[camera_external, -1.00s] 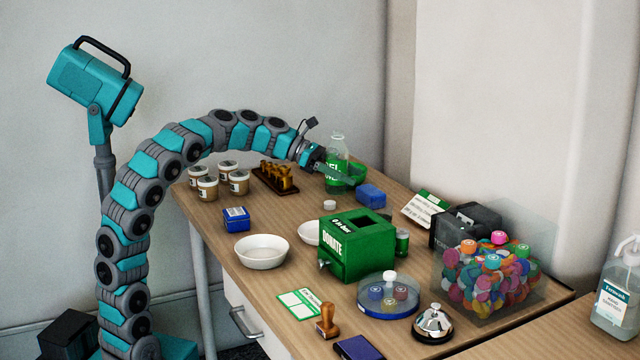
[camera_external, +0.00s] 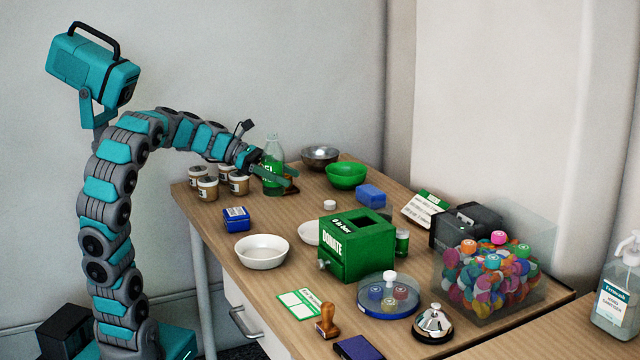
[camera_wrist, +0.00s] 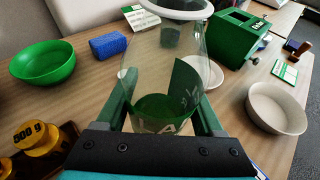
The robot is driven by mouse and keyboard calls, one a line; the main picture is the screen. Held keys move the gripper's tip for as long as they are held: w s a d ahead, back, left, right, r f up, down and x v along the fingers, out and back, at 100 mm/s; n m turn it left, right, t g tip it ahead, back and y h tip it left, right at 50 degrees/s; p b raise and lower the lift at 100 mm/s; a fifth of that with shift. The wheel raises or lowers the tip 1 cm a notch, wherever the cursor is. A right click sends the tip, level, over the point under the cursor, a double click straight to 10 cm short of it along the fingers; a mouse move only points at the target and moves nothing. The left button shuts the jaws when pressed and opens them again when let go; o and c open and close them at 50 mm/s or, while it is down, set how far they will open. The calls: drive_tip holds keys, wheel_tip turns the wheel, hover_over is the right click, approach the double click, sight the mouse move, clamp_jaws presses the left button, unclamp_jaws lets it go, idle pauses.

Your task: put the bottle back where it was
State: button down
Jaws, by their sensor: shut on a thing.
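The bottle (camera_external: 272,152) is clear with a green label. It shows upright in the external view, at the far left part of the table, in front of the brass weights. My gripper (camera_external: 268,172) is shut on it. In the wrist view the bottle (camera_wrist: 165,75) stands between my gripper's two green fingers (camera_wrist: 165,110), with its wide neck towards the top. Whether its base touches the table or hangs just above it, I cannot tell.
Close by are the brass weights (camera_wrist: 40,140), several brown jars (camera_external: 207,188), a green bowl (camera_external: 346,176) and a metal bowl (camera_external: 320,156). A blue sponge (camera_external: 370,195), white bowl (camera_external: 262,251) and green donation box (camera_external: 356,248) stand nearer.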

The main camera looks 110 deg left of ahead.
sight(283, 193)
drive_tip(key=shift+f, duration=2.5)
drive_tip(key=shift+f, duration=0.2)
unclamp_jaws()
drive_tip(key=shift+r, duration=0.15)
